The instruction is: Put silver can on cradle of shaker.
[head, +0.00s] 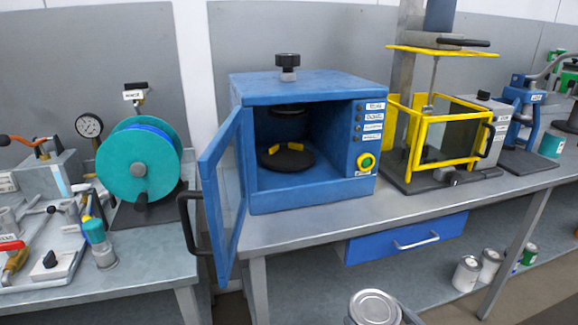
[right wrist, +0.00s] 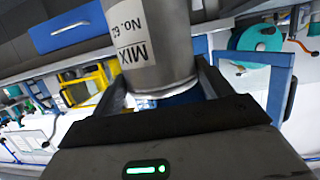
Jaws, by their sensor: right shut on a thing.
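The silver can (head: 374,307) is at the bottom edge of the head view, its round lid facing up. In the right wrist view the can (right wrist: 150,50) has a white label reading "MIX NO. 62". My right gripper (right wrist: 163,88) is shut on it, one finger on each side. The shaker (head: 310,88) is a blue box on the bench with its front open. Its cradle (head: 287,160) is a black round plate with yellow pieces on top, inside the box, and it looks empty. The can is in front of and below the shaker. My left gripper is not in view.
The shaker's blue door (head: 224,190) stands open to the left, its black handle (head: 190,235) sticking out. A yellow-framed machine (head: 440,135) is to the right. A blue drawer (head: 408,238) hangs under the bench. Several cans (head: 466,274) stand on the lower shelf.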

